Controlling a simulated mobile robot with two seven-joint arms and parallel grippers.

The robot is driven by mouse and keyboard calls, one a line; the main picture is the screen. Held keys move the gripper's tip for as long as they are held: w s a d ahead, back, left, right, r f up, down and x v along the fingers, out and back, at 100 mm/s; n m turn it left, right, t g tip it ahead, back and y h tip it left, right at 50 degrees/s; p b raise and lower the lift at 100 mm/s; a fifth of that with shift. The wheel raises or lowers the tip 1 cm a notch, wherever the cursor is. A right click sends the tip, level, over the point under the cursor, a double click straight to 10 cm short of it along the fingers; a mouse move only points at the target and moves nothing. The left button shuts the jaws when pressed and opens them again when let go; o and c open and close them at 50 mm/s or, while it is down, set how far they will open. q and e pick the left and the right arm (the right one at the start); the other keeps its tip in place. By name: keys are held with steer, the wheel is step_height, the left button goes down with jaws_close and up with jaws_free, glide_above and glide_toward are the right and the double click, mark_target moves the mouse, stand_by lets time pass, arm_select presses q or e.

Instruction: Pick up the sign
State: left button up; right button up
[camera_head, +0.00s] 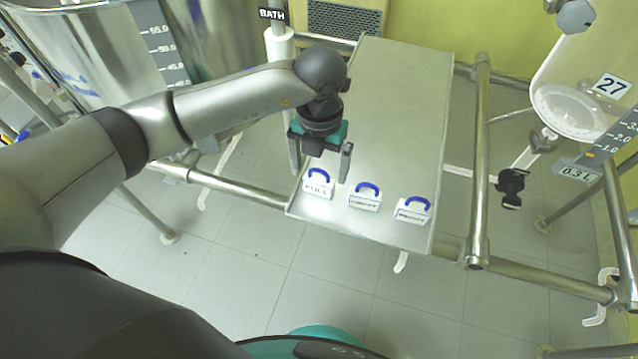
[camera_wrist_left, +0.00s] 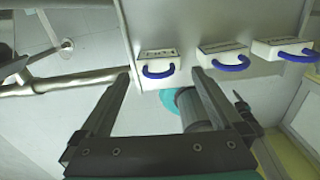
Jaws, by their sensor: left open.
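Three white signs with blue loop handles stand in a row near the front end of a grey metal shelf (camera_head: 400,85). The left sign (camera_head: 317,186) is nearest my left gripper (camera_head: 320,170); the middle sign (camera_head: 365,197) and right sign (camera_head: 412,211) stand to its right. In the left wrist view the left sign (camera_wrist_left: 158,62) appears beyond and between my open fingers (camera_wrist_left: 160,82), with nothing held. The middle sign (camera_wrist_left: 222,54) and right sign (camera_wrist_left: 285,48) also show there. The lettering is too small to read surely. My right gripper is not in view.
Metal rails (camera_head: 480,160) frame the shelf. A glass vessel labelled 27 (camera_head: 590,85) with a black valve (camera_head: 512,187) hangs at the right. A metal vessel (camera_head: 95,50) stands at the back left. The shelf behind the signs is clear.

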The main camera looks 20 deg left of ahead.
mark_target(319, 179)
arm_select(q)
step_height(319, 179, down, 6)
steer(key=shift+w+a+r+b, duration=0.1)
steer(key=shift+b, duration=0.55)
steer(key=shift+r, duration=0.1)
steer(key=c, duration=1.3)
